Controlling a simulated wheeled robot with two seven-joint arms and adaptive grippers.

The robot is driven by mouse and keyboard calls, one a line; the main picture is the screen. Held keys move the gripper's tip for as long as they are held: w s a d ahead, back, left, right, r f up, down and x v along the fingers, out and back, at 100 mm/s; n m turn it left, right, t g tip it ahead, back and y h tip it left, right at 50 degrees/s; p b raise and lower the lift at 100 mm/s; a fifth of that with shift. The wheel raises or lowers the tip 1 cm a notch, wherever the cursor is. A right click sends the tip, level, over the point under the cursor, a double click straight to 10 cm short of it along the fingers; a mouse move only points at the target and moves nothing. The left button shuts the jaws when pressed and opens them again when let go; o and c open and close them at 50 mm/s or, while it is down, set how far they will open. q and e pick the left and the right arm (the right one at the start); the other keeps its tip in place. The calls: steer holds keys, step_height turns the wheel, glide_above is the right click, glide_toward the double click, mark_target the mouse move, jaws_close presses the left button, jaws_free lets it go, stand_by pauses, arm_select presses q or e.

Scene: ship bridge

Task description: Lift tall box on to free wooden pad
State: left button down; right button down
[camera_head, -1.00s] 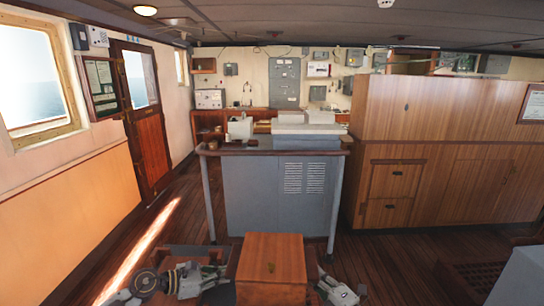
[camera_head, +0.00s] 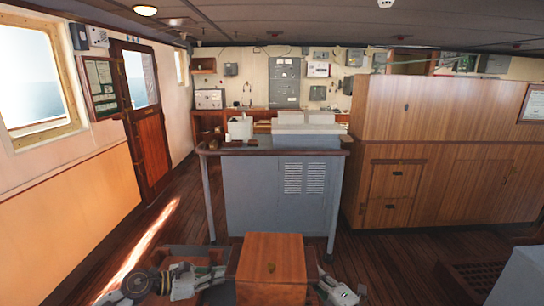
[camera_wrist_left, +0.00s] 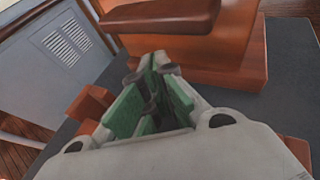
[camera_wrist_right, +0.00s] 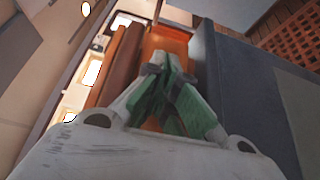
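The tall wooden box (camera_head: 270,262) stands in front of me at the bottom centre of the head view, with a small dark mark on it. My left gripper (camera_head: 222,272) is at its left side, and its fingertips come together in the left wrist view (camera_wrist_left: 155,62). I cannot tell whether either gripper touches the box. Low dark wood (camera_head: 190,250) shows behind my left gripper; I cannot tell whether it is a free pad.
A grey console (camera_head: 265,200) stands just beyond the box, with equipment on top. Wooden cabinets (camera_head: 440,150) fill the right side. A grey block (camera_head: 522,275) is at the lower right.

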arm_select(q)
steer(key=shift+v, duration=3.85)
steer(key=shift+w+a+f, duration=0.15)
steer(key=shift+w, duration=0.05)
steer(key=shift+s, duration=4)
arm_select(e)
steer(key=shift+f, duration=0.2)
steer(key=shift+s+d, duration=0.15)
steer(key=shift+s, duration=0.05)
steer(key=d+v, duration=0.1)
steer(key=v, duration=0.7)
